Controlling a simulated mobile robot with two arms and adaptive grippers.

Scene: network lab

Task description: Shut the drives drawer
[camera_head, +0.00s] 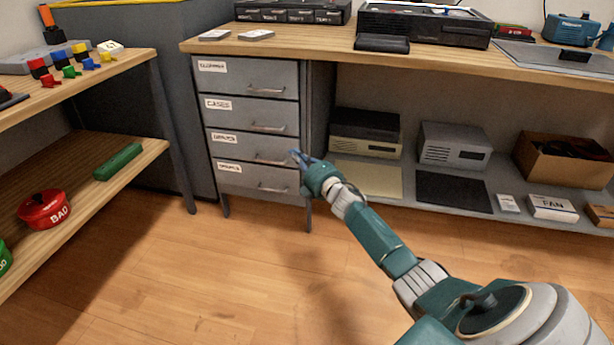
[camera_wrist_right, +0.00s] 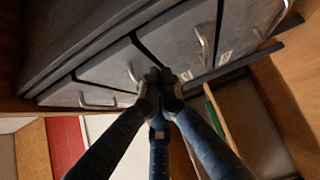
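A grey cabinet under the bench has a column of drawers, each with a white label and a bar handle. The lower labels are too blurred to read surely; the bottom drawer (camera_head: 250,182) and the one above it (camera_head: 245,150) both look flush or nearly so. My right gripper (camera_head: 298,156) is at the right edge of these two lower fronts. In the right wrist view its dark fingertips (camera_wrist_right: 159,82) are together, close to the drawer fronts, with nothing seen between them. The handle (camera_wrist_right: 131,72) is beside the tips, not gripped. Contact cannot be told. My left gripper is not in view.
A wooden bench top (camera_head: 320,45) lies above the drawers. A lower shelf on the right holds grey boxes (camera_head: 455,146) and a cardboard box (camera_head: 563,160). A side shelf (camera_head: 85,172) with a red bin (camera_head: 44,209) stands at left. The wooden floor in front is clear.

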